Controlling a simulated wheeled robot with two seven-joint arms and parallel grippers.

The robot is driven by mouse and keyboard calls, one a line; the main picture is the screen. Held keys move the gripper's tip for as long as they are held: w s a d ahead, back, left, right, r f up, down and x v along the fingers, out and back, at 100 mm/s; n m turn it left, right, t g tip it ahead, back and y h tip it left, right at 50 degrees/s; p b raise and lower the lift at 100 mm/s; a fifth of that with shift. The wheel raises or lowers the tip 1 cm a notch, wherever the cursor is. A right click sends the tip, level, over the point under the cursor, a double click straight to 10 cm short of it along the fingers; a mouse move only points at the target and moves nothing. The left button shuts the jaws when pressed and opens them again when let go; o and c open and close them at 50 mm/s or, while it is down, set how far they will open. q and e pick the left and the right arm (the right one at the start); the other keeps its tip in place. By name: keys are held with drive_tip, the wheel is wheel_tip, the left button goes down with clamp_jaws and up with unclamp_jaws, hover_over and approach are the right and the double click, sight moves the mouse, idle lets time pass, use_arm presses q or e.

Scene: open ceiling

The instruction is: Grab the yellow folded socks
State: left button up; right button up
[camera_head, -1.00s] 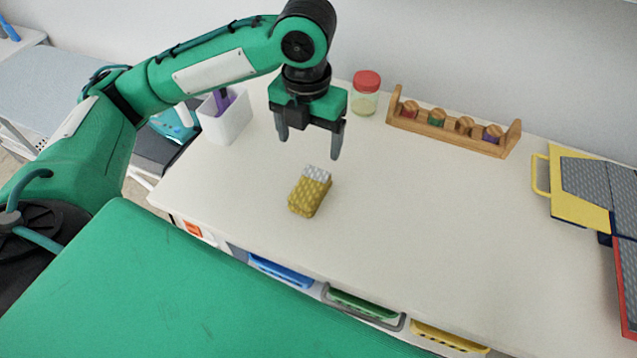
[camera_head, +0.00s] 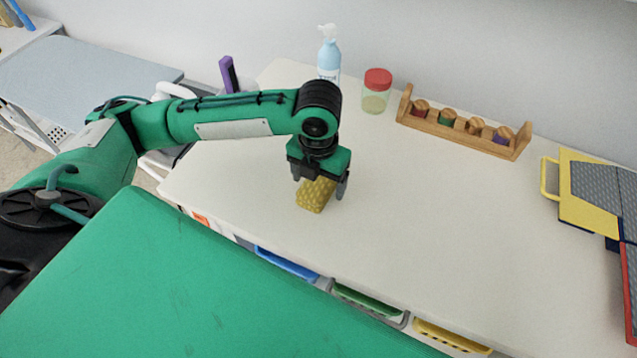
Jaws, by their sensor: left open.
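The yellow folded socks (camera_head: 316,196) lie on the white tabletop (camera_head: 420,210), left of its middle. My left gripper (camera_head: 320,188) points down right over the socks. Its fingers are open, one at the left and one at the right of the socks. The gripper body hides the far end of the socks. I cannot tell whether the fingers touch them. My right gripper does not show.
A jar with a red lid (camera_head: 376,92), a pump bottle (camera_head: 328,55) and a wooden rack (camera_head: 465,128) with several round pieces stand along the back. A yellow and grey folding item (camera_head: 582,195) lies at the right. The table's middle is clear.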

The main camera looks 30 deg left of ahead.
use_arm(q)
drive_tip(key=shift+f, duration=0.2)
drive_tip(key=c, duration=1.1)
drive_tip(key=shift+o, duration=0.2)
drive_tip(key=shift+r, duration=0.1)
